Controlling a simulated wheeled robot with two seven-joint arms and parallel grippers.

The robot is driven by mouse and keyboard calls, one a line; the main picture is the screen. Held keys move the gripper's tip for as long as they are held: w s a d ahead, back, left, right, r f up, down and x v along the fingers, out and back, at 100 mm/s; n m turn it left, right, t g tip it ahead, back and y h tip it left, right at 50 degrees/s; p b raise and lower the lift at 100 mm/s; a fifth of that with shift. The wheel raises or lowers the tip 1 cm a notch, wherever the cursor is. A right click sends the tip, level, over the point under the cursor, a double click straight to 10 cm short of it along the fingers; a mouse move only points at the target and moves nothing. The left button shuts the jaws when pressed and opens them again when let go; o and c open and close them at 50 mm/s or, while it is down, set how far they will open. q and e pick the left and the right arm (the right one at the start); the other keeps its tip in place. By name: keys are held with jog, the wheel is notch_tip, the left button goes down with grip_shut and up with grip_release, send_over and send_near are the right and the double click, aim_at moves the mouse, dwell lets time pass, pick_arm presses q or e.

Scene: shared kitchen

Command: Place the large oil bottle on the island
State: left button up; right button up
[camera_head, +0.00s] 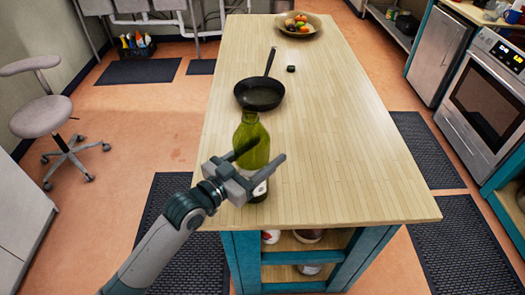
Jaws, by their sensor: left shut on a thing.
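The large oil bottle (251,136) is green with a pale label low on its side. It stands upright at the near left part of the wooden island (340,160), over the top. I cannot tell if its base touches the surface. My left gripper (263,160) is around the bottle's body and shut on it; its fingers and wrist hide part of the bottle. My right gripper is not in view.
A black frying pan (259,95) lies behind the bottle, with a small dark object (291,68) near it. A fruit bowl (298,27) stands at the far end. The island's right side is clear. An oven (490,95) stands at right, a stool (42,115) at left.

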aim_at(241, 171)
pick_arm(q)
jog(key=shift+f, duration=0.2)
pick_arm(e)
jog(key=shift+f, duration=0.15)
pick_arm(q)
jog(key=o, duration=1)
jog(key=shift+o, duration=0.5)
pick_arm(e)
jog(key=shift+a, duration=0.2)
pick_arm(q)
jog(key=shift+r, duration=0.15)
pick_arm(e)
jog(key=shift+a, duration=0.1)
pick_arm(q)
jog(key=b+v, duration=0.3)
jog(key=v, duration=0.8)
jog(key=shift+s+a, duration=0.3)
jog(key=shift+s, duration=0.05)
jog(key=shift+r, duration=0.1)
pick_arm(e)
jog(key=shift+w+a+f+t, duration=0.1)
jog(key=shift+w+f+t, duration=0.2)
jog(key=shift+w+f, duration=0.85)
